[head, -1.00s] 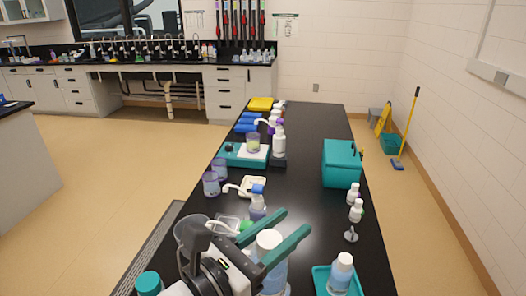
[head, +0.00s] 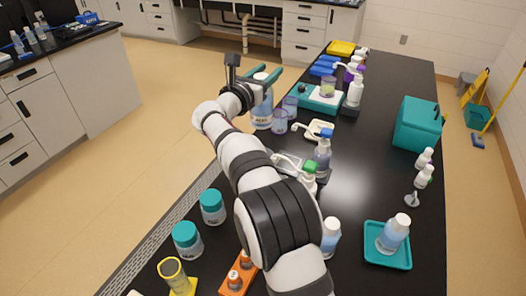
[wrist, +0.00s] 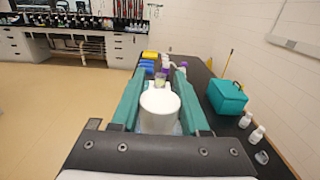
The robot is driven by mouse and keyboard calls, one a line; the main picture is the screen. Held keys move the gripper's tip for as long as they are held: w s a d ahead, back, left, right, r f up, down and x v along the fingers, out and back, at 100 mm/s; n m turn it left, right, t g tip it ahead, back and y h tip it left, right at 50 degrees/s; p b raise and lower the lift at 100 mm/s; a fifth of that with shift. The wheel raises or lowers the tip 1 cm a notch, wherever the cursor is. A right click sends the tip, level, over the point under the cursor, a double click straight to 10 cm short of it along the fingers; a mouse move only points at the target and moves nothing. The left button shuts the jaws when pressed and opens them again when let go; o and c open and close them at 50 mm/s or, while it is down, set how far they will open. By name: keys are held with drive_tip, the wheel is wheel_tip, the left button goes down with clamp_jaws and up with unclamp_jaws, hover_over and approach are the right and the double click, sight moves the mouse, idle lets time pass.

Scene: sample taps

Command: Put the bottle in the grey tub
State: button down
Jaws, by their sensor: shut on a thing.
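My gripper (head: 262,82) has its teal fingers shut on a bottle (head: 261,114) with a white cap and a light blue body. In the head view the bottle is held upright at the black bench's left edge, beside the purple-tinted beakers. In the wrist view the bottle's white cap (wrist: 160,108) fills the space between the fingers, and its body is mostly hidden.
Beakers (head: 279,121) and a teal-and-white instrument (head: 320,98) are near the held bottle. A teal tray (head: 372,257) holds another white-capped bottle (head: 393,233). A teal box (head: 418,124) stands at the right. Teal-lidded jars (head: 212,207) stand near my arm.

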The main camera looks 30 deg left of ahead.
sight(266, 121)
drive_tip(key=f, duration=1.5)
drive_tip(key=shift+w+a, duration=0.3)
drive_tip(key=shift+w, duration=0.05)
drive_tip(key=shift+f, duration=0.1)
drive_tip(key=shift+f, duration=0.5)
drive_tip(key=shift+c, duration=2)
unclamp_jaws()
drive_tip(key=s+r, duration=0.1)
drive_tip(key=s, duration=1.1)
drive_tip(key=shift+r, duration=0.15)
